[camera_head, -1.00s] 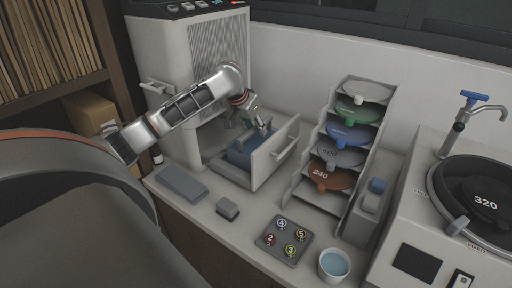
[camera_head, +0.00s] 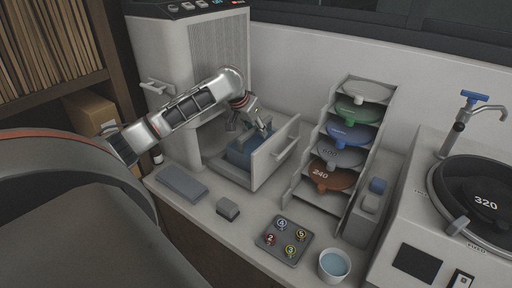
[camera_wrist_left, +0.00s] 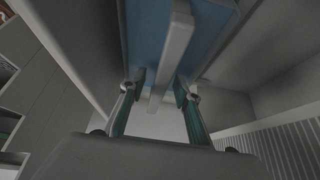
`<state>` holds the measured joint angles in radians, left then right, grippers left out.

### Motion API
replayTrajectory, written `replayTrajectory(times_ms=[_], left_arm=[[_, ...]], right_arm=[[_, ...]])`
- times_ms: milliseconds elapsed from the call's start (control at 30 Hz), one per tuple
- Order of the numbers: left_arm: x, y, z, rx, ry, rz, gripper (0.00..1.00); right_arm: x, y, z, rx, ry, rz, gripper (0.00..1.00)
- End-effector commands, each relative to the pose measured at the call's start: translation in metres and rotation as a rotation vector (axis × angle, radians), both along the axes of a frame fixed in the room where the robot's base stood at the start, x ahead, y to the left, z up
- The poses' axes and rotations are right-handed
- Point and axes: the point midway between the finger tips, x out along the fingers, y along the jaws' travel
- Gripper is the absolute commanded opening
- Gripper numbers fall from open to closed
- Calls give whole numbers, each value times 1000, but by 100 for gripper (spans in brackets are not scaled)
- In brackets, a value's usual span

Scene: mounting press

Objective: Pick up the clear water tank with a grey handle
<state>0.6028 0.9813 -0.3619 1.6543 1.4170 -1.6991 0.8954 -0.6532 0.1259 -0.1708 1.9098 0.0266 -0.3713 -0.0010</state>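The water tank (camera_head: 238,156) looks blue and sits inside the pulled-out drawer at the base of the press in the head view. The wrist view shows the blue tank (camera_wrist_left: 143,35) with its grey handle (camera_wrist_left: 172,50) running across it. My left gripper (camera_head: 255,127) is over the tank, pointing down into the drawer. In the left wrist view my left gripper (camera_wrist_left: 158,92) has its two fingers apart, one on each side of the handle, with gaps visible. The fingertips are partly hidden in the head view. My right gripper is not in view.
The drawer front (camera_head: 275,155) stands on the right of the tank, and the press body (camera_head: 190,60) rises behind and to the left. A rack of coloured discs (camera_head: 340,150) stands to the right. A grey block (camera_head: 228,208) and a tray of numbered pieces (camera_head: 284,241) lie in front.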

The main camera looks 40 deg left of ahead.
Motion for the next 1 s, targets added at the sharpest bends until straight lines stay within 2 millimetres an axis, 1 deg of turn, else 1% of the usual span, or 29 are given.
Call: replayTrajectory(times_ms=[100, 167, 200, 233, 567, 733, 867, 967, 1000], left_arm=[[0, 0, 0, 0, 0, 0, 32], [0, 0, 0, 0, 0, 0, 16], [0, 0, 0, 0, 0, 0, 6], [0, 0, 0, 0, 0, 0, 0], [0, 0, 1, 0, -2, 0, 0], [1, 0, 7, -2, -4, 0, 0], [1, 0, 21, 0, -6, 1, 0], [1, 1, 39, 1, -8, 0, 0], [2, 1, 48, 1, -8, 0, 0]], right_arm=[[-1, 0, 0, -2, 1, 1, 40], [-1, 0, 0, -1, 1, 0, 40], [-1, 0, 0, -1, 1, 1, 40], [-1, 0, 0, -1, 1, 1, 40], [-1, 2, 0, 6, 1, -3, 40], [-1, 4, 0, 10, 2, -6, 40], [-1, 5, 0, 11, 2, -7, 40], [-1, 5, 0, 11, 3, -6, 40], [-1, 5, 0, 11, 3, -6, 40]])
